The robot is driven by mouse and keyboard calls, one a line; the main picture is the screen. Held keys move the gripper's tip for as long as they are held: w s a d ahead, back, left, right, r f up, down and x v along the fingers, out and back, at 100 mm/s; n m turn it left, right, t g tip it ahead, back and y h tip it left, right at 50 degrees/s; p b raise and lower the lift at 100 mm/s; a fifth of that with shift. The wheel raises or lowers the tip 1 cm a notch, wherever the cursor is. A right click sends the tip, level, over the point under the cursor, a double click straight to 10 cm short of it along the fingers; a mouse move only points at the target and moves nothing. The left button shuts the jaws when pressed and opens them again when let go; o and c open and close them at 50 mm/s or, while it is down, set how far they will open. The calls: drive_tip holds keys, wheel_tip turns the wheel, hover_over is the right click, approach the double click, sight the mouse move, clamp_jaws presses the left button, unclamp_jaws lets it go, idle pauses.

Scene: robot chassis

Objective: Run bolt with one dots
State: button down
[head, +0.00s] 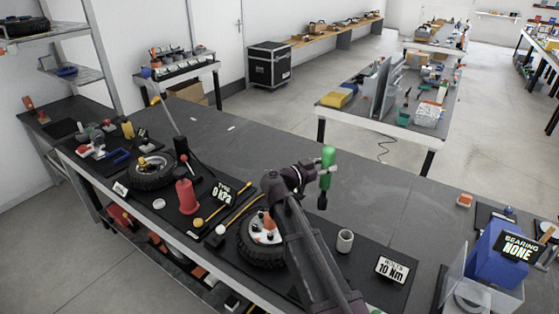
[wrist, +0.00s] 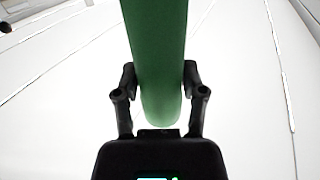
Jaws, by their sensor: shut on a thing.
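My gripper (head: 314,175) is shut on a green-handled tool (head: 328,156) with a dark lower end. It holds the tool roughly upright above the bench (head: 352,207). In the wrist view the green handle (wrist: 158,50) stands between the two fingers of my gripper (wrist: 160,95). A wheel with a black tyre and pale hub (head: 262,238) lies flat on a dark mat, below and left of the tool. Small orange and dark parts show on its hub. My arm covers its right side. Dots marking any bolt are too small to make out. A display (head: 391,269) reads 10 Nm.
A grey cup (head: 345,241) stands right of my arm. A second wheel (head: 152,170), a red bottle-like object (head: 187,197) and a 0 kPa display (head: 224,193) are to the left. A blue box with a bearing display (head: 495,250) is at right. The bench behind the tool is mostly clear.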

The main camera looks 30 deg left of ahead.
drive_tip(key=shift+w+a+f, duration=0.1)
drive_tip(key=shift+a+f, duration=0.05)
drive_tip(key=shift+a, duration=0.25)
drive_tip(key=s+a+f+n+t+y+b, duration=0.2)
drive_tip(key=a+n+y, duration=0.4)
drive_tip(key=a, duration=0.9)
drive_tip(key=y, duration=0.3)
drive_tip(key=shift+s+n+t+y, duration=0.3)
drive_tip(key=shift+s, duration=0.1)
drive_tip(key=shift+d+f+b, duration=0.1)
drive_tip(key=shift+f+b, duration=2.65)
drive_tip(key=shift+b, duration=0.15)
drive_tip(key=shift+f, duration=0.2)
drive_tip(key=shift+r, duration=0.15)
wheel_tip(320, 180, up, 5)
drive_tip(key=p, duration=0.5)
drive_tip(key=shift+r, duration=0.15)
